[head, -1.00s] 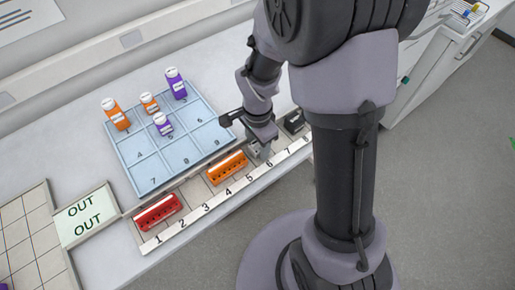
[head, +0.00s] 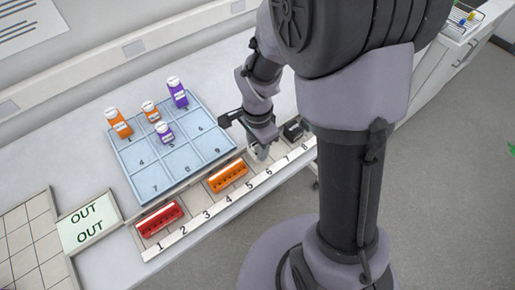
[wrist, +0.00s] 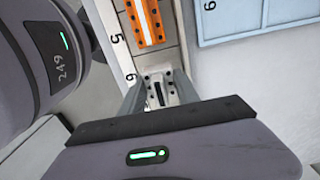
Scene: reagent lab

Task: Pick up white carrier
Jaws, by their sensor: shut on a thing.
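The white carrier (wrist: 175,92) sits in the numbered strip beside the number 6 in the wrist view, partly hidden behind my gripper. My gripper (wrist: 160,95) is shut on it, with a finger on each side. In the head view my gripper (head: 260,150) reaches down to the strip near slot 6, and the carrier is mostly hidden there by the fingers.
An orange carrier (head: 228,177) stands left of my gripper, a red carrier (head: 160,219) farther left, and a black carrier (head: 293,131) to the right. A blue numbered tray (head: 185,173) with several orange and purple bottles lies behind.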

